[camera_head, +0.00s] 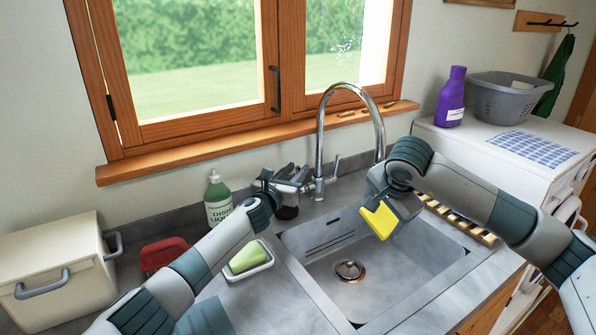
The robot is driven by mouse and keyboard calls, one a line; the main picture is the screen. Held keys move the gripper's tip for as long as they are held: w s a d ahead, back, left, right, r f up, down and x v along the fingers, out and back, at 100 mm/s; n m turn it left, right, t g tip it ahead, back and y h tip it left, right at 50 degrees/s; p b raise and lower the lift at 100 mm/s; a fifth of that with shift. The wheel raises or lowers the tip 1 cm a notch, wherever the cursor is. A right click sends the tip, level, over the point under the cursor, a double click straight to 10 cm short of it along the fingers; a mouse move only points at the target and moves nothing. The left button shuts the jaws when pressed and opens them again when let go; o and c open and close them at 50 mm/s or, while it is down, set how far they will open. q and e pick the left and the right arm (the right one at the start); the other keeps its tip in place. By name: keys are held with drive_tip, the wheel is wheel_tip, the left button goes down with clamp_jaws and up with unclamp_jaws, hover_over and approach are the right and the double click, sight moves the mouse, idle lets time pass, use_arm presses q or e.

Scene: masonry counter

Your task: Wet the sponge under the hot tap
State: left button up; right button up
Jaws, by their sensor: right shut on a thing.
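A yellow sponge (379,220) is in my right gripper (388,208), which is shut on it above the sink basin (350,300). The sponge hangs tilted, just below and near the spout end of the chrome tap (322,130). I see no clear water stream, though the gripper covers part of the space under the spout. My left gripper (296,184) is beside the tap's base, close to its left side. Its fingers are small and overlap dark things behind, so I cannot tell whether they are open or touch a handle.
A green dish-liquid bottle (217,200), a white dish (262,268) with a green block, a red item (163,254) and a cream box (55,275) stand left of the sink. A slatted wooden rack (460,218) lies at the sink's right. The window sill (230,145) is behind.

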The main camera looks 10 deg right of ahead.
use_arm(q)
drive_tip(key=shift+w+d+f, duration=0.15)
drive_tip(key=shift+w+d, duration=0.25)
drive_tip(key=shift+d, duration=0.05)
clamp_jaws()
